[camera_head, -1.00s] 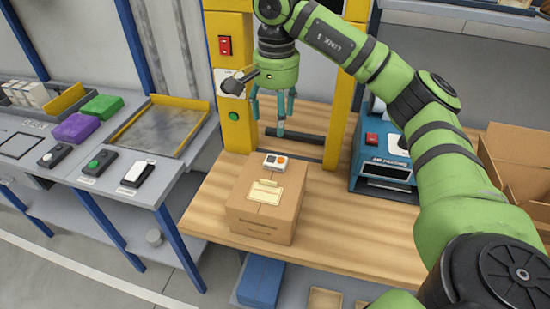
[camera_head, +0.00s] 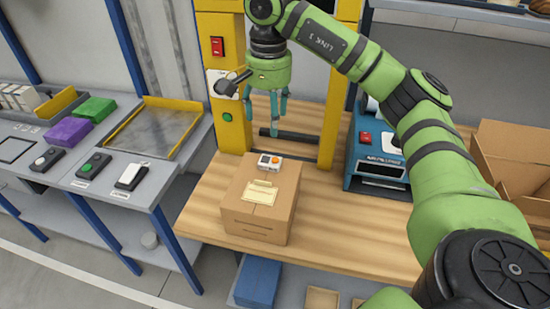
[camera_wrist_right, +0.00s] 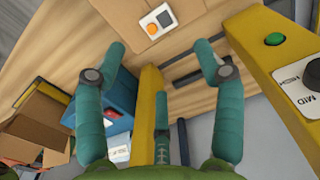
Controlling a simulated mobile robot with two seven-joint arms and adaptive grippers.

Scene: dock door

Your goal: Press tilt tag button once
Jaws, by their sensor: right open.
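The tilt tag (camera_head: 271,162) is a small white device with an orange button, lying on top of a closed cardboard box (camera_head: 258,222) on the wooden bench. The tag also shows near the top of the right wrist view (camera_wrist_right: 158,22), with its orange button (camera_wrist_right: 152,29) in plain sight. My right gripper (camera_head: 268,120) is open and empty. Its teal fingers point down behind the box, near the yellow frame, apart from the tag. In the right wrist view the spread fingers (camera_wrist_right: 162,60) are below the tag in the picture. My left gripper is not in view.
A yellow frame (camera_head: 235,130) stands behind the box, with a red switch (camera_head: 217,46) and a green button (camera_head: 227,117). A blue machine (camera_head: 378,155) and an open carton (camera_head: 510,160) are to the right.

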